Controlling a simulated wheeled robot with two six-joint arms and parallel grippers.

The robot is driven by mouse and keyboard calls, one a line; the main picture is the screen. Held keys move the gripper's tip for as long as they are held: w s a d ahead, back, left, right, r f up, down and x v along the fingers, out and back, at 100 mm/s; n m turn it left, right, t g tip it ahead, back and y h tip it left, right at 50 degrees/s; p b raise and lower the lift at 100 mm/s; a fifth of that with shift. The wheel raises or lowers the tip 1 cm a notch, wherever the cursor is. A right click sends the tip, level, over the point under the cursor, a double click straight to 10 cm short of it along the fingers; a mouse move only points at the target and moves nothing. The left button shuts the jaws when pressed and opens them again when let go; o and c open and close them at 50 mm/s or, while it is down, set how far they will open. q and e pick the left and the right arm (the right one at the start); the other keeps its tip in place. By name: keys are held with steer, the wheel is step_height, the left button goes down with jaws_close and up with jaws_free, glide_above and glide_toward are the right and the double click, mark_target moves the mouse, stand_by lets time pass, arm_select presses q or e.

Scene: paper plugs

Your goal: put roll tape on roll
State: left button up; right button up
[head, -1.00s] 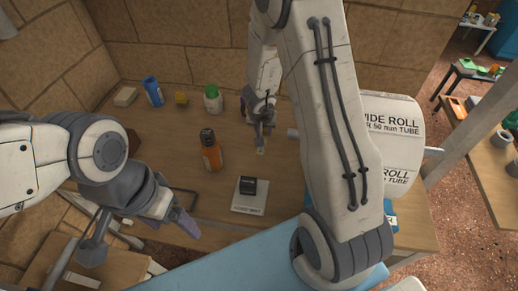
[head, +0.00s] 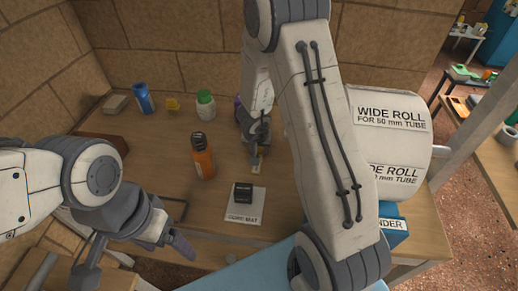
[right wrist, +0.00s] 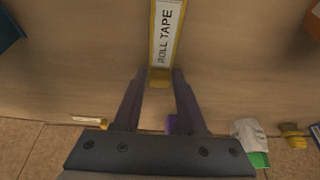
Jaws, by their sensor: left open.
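The roll tape (right wrist: 166,35) is a yellow-edged strip with a white label in the right wrist view. Its near end lies between the fingertips of my right gripper (right wrist: 159,78); I cannot tell whether they press on it. In the head view my right gripper (head: 258,150) points down at the table, with the small pale tape end (head: 256,168) at its tips. The large white wide roll (head: 395,120) is at the right, partly hidden behind my right arm. My left gripper (head: 178,240) is open and empty at the front left, apart from everything on the table.
A dark block sits on the core mat (head: 246,215) in front of my right gripper. An orange bottle (head: 203,158), a green-capped jar (head: 206,105), a blue can (head: 144,98) and a yellow item (head: 173,104) stand to the left. A blue labelled box (head: 393,231) is below the roll.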

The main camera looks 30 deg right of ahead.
steer(key=shift+o, duration=0.7)
